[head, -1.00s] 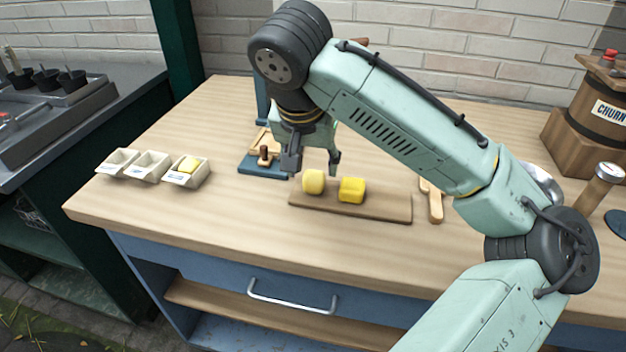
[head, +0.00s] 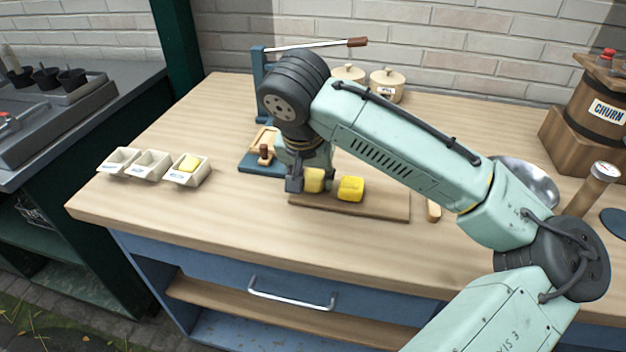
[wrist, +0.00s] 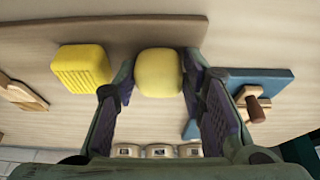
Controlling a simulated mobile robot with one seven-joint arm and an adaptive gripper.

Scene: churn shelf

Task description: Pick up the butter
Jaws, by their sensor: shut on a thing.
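A smooth pale yellow butter lump (head: 314,180) sits at the left end of a wooden board (head: 380,208). My gripper (head: 311,183) is lowered over it and shut on it, one finger on each side. In the wrist view the pale lump (wrist: 158,72) fills the space between the fingertips. A brighter yellow butter block (head: 351,188) stands just right of it on the board, apart from my gripper; its ridged face (wrist: 82,68) shows in the wrist view.
Small white dishes (head: 151,165) stand at the left table edge. A blue press (head: 262,90) with a lever stands behind my gripper, lidded crocks (head: 386,84) at the back. A wooden paddle (head: 434,210) lies right of the board; a churn (head: 598,105) stands far right.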

